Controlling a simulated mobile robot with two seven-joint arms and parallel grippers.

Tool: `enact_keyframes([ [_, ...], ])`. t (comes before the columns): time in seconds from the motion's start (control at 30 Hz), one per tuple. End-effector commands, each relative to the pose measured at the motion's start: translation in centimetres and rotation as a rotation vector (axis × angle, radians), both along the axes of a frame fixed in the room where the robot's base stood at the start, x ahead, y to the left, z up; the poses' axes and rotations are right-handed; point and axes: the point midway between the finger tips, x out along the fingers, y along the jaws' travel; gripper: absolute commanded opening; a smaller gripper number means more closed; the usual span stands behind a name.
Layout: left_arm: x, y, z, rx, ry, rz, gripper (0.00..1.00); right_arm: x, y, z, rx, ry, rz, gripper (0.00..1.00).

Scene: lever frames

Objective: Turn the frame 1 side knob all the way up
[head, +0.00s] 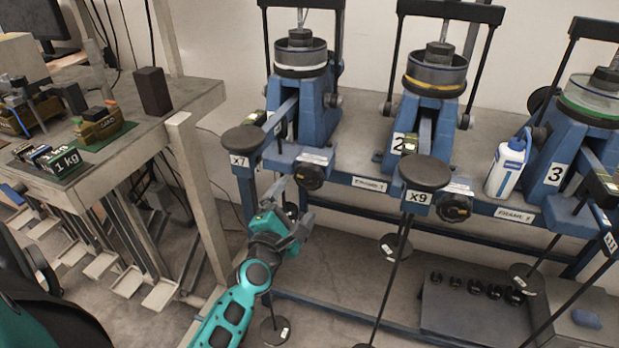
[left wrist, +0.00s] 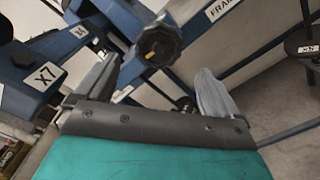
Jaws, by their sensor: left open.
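The frame 1 side knob (head: 311,176) is a black lobed dial on the front of the leftmost blue frame (head: 302,112), beside the X7 lever pad (head: 243,139). In the left wrist view the knob (left wrist: 160,44) shows a small yellow mark; its exact setting is hard to read. My left gripper (head: 291,202) is open and empty, just below and left of the knob in the head view. In the left wrist view its two grey fingers (left wrist: 158,68) stand wide apart, with the knob beyond and between them, apparently apart from it. My right gripper is not in view.
Frame 2 (head: 432,110) and frame 3 (head: 590,130) stand to the right, with a white bottle (head: 507,166) between them. The X9 pad (head: 425,172) sticks out in front. A workbench (head: 190,96) stands at the left. Thin hanging rods cross the space below the rail.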

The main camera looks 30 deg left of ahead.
Motion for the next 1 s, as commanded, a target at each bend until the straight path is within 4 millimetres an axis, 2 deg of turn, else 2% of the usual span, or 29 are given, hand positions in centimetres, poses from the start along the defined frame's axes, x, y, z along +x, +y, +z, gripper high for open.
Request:
enact_keyframes([
  [0.17, 1.7, 0.5, 0.1, -0.008, -0.005, 0.003, 0.96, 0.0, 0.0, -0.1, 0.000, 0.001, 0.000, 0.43],
  [0.7, 9.5, 2.3, 0.0, -0.004, -0.004, 0.001, 0.96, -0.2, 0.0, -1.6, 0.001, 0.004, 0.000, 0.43],
  [1.0, 9.1, 2.2, 0.0, -0.003, 0.000, -0.001, 0.67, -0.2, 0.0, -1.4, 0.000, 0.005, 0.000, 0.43],
])
